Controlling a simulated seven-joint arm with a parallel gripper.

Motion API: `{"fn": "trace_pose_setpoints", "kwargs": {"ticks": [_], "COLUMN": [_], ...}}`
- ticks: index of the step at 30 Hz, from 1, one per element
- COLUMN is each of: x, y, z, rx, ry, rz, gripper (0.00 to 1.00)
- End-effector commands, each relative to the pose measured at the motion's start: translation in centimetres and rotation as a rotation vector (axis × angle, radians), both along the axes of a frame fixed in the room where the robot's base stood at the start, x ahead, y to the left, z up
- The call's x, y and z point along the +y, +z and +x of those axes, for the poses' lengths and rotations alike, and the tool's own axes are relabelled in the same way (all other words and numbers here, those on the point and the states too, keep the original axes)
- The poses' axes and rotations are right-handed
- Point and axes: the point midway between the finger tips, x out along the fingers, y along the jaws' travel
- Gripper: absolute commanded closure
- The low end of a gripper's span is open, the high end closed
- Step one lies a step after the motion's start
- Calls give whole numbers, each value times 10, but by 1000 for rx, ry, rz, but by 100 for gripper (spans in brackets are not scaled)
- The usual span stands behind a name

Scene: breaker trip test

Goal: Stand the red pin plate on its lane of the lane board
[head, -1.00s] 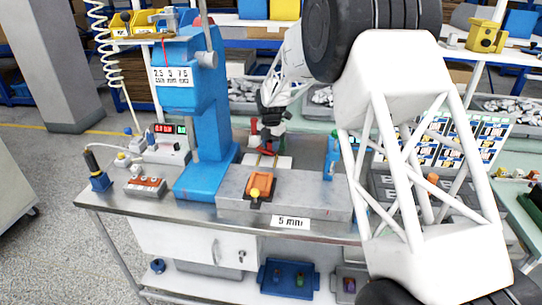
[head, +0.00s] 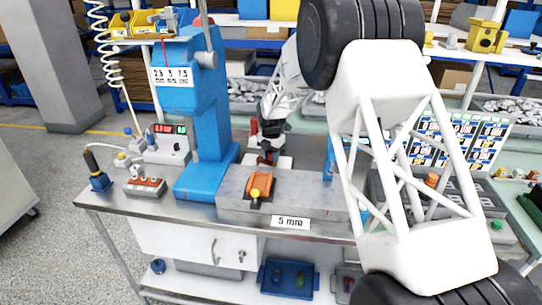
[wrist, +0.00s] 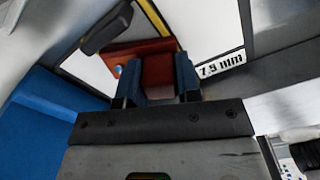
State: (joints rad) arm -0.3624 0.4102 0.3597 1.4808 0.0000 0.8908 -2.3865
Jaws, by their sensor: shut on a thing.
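The red pin plate (wrist: 158,76) is between the two fingers of my gripper (wrist: 158,84) in the wrist view, and the gripper is shut on it. A wider red part with a small blue spot extends to the left beyond the fingers. In the head view my gripper (head: 267,152) is low over the white lane board (head: 285,162), behind the grey block, with red showing at its tip. The lane board (wrist: 215,32) is white in the wrist view, with a "7.5 mm" label beside the fingers. Whether the plate's underside touches the board is hidden.
A blue press column (head: 211,130) stands left of my gripper. The grey "5 mm" block (head: 320,195) with an orange part (head: 259,186) lies in front. In the wrist view a dark handle-like part (wrist: 107,28) lies just beyond the plate, and a blue surface (wrist: 40,115) is at left.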

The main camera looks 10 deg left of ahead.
Motion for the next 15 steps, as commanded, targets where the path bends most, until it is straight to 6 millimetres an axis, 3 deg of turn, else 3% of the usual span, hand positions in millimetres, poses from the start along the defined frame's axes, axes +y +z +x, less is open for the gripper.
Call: {"fn": "trace_pose_setpoints", "kwargs": {"ticks": [6, 7, 11, 15], "x": [0, 0, 0, 0], "y": [-3, -3, -3, -3], "z": [0, 0, 0, 0], "rx": [0, 0, 0, 0], "ry": [0, 0, 0, 0], "rz": [0, 0, 0, 0], "gripper": [95, 65, 45, 43]}}
